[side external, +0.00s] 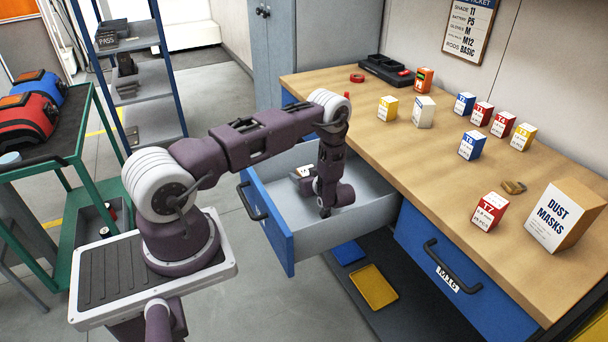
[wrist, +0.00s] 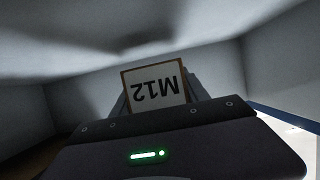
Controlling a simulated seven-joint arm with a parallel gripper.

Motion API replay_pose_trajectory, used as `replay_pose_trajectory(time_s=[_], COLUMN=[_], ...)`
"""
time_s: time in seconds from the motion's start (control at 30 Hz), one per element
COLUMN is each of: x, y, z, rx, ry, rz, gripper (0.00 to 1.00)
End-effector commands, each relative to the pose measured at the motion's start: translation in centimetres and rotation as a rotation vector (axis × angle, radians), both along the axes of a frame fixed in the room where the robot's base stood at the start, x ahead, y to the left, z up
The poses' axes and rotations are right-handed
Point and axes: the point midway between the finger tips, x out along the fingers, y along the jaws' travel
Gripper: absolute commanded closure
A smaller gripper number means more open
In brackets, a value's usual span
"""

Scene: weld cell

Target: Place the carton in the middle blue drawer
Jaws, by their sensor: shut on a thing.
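A white carton marked M12 (wrist: 155,88) is between the fingers of my gripper (wrist: 157,98) in the wrist view, its lettering upside down. My gripper (side external: 301,180) is shut on it and is down inside an open blue drawer (side external: 282,226), within its grey walls. In the side external view only a small pale part of the carton (side external: 303,171) shows. Its underside is hidden, so I cannot tell whether it touches the drawer floor. A second blue drawer (side external: 470,285), labelled M16, is closed to the right.
The wooden bench top (side external: 400,155) lies above the drawers. It carries several small labelled cartons, a dust masks box (side external: 562,217) and a black tray (side external: 386,70). A yellow tray (side external: 374,286) lies below the open drawer. A green cart (side external: 75,160) stands at left.

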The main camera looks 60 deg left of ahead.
Motion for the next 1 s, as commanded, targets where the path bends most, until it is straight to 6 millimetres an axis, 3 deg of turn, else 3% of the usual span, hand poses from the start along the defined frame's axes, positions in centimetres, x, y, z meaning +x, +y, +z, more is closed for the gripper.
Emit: replay_pose_trajectory(time_s=[0.37, 0.4, 0.5, 0.8, 0.9, 1.0], x=[0.1, 0.0, 0.0, 0.0, 0.0, 0.2], y=[0.0, 0.0, 0.0, 0.0, 0.1, -2.6], z=[-0.8, -0.9, -0.9, -0.8, 0.5, 1.3], rx=[0.001, -0.001, -0.001, 0.0, 0.0, -0.002], ry=[-0.001, 0.0, 0.0, 0.0, -0.002, 0.0], rz=[-0.001, 0.0, 0.0, 0.0, 0.001, -0.007], gripper=[1.0, 0.44, 0.26, 0.26, 0.26, 0.26])
